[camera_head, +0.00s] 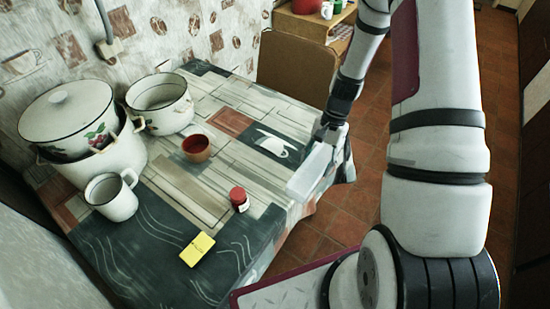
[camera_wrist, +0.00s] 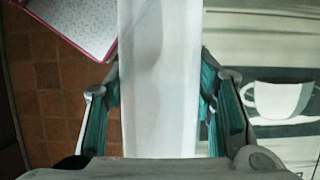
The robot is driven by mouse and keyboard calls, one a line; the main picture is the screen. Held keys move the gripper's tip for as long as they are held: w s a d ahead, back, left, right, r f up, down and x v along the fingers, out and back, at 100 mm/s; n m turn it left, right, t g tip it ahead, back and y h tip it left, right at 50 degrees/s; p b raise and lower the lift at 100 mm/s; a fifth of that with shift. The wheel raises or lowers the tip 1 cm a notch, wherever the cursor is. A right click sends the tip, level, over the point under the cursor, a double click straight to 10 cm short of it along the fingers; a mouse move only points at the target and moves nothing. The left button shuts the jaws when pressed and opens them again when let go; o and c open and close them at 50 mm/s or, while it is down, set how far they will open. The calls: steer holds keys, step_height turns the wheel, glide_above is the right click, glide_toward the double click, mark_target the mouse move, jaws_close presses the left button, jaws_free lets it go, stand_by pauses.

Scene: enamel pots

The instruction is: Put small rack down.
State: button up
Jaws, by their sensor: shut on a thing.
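The small rack (camera_head: 311,172) is a pale, whitish, long narrow block at the right edge of the table. In the wrist view the small rack (camera_wrist: 160,70) runs lengthwise between my gripper's fingers. My gripper (camera_head: 330,133) is shut on it; the teal-padded fingers (camera_wrist: 160,95) sit on both its sides. The rack is over or at the edge of the patterned table (camera_head: 215,195). I cannot tell whether its underside touches the tabletop.
A red-brown bowl (camera_head: 197,149), a red-capped jar (camera_head: 239,199), a yellow card (camera_head: 197,249), a white mug (camera_head: 112,197), an open pot (camera_head: 160,104) and stacked lidded pots (camera_head: 72,125) stand left of the rack. A brown chair (camera_head: 298,68) is behind. Tabletop between jar and rack is clear.

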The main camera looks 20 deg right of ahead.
glide_above(274, 165)
steer(key=d, duration=0.2)
steer(key=shift+f, duration=0.6)
steer(key=shift+w+a+f+p, duration=0.15)
steer(key=shift+f+p, duration=0.05)
steer(key=shift+f, duration=0.4)
steer(key=shift+w+a+f+p, duration=0.15)
steer(key=shift+f, duration=0.4)
steer(key=shift+w+a+f+p, duration=0.15)
steer(key=shift+f+p, duration=0.05)
steer(key=shift+f, duration=0.4)
steer(key=shift+f, duration=0.15)
steer(key=o, duration=1.2)
steer(key=shift+o, duration=0.2)
